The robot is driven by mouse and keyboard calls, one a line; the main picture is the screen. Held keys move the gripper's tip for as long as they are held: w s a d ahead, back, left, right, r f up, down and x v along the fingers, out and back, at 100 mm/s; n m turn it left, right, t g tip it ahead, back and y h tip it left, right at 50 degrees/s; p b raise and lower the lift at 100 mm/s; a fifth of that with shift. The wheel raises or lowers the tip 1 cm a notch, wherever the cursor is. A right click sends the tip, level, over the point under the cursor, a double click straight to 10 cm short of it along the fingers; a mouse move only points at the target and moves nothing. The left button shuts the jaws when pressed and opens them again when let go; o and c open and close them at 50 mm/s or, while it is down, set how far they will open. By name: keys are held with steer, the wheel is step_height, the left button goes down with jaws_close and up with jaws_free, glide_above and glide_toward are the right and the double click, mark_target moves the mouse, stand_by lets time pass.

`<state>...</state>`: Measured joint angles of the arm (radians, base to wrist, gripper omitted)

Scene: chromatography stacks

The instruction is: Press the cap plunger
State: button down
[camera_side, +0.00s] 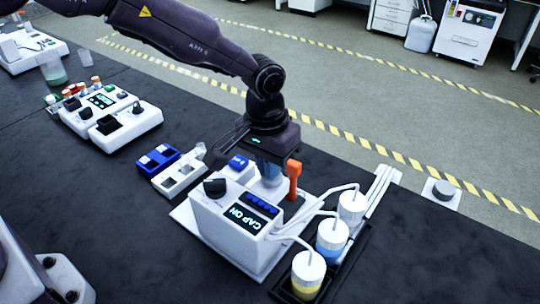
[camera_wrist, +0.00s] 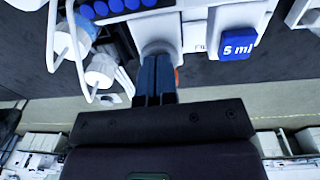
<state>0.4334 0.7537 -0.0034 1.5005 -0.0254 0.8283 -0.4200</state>
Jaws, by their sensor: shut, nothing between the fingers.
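The white chromatography unit (camera_side: 215,222) shows "CAP ON" on its screen (camera_side: 248,217). My gripper (camera_side: 268,170) points down over the back part of the unit, left of an orange upright handle (camera_side: 293,178). In the wrist view its two dark blue fingers (camera_wrist: 155,58) are together and empty. Their tips are in line with a pale rounded column part (camera_wrist: 155,22), which seems to be the plunger area. The fingers hide part of it, and I cannot tell whether they touch it. A blue "5 ml" block (camera_wrist: 238,44) is beside it.
White-capped bottles with tubes, one yellow (camera_side: 308,274), one blue (camera_side: 331,238), stand right of the unit. A blue rack (camera_side: 157,160) and white rack (camera_side: 180,178) lie left. Another device (camera_side: 112,122) is farther left. A grey button box (camera_side: 441,192) stands at right. The dark front bench is clear.

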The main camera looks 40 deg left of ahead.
steer(key=shift+f, duration=0.15)
step_height(320, 180, up, 14)
steer(key=shift+s+a, duration=0.3)
stand_by(0.8)
steer(key=s+a+r+t, duration=0.2)
steer(key=s+a+r, duration=0.1)
steer(key=s+a, duration=0.7)
steer(key=s+a+r+t, duration=0.3)
steer(key=s+a, duration=0.7)
steer(key=s, duration=0.3)
steer(key=shift+s+r+y, duration=0.15)
steer(key=shift+s+y, duration=0.15)
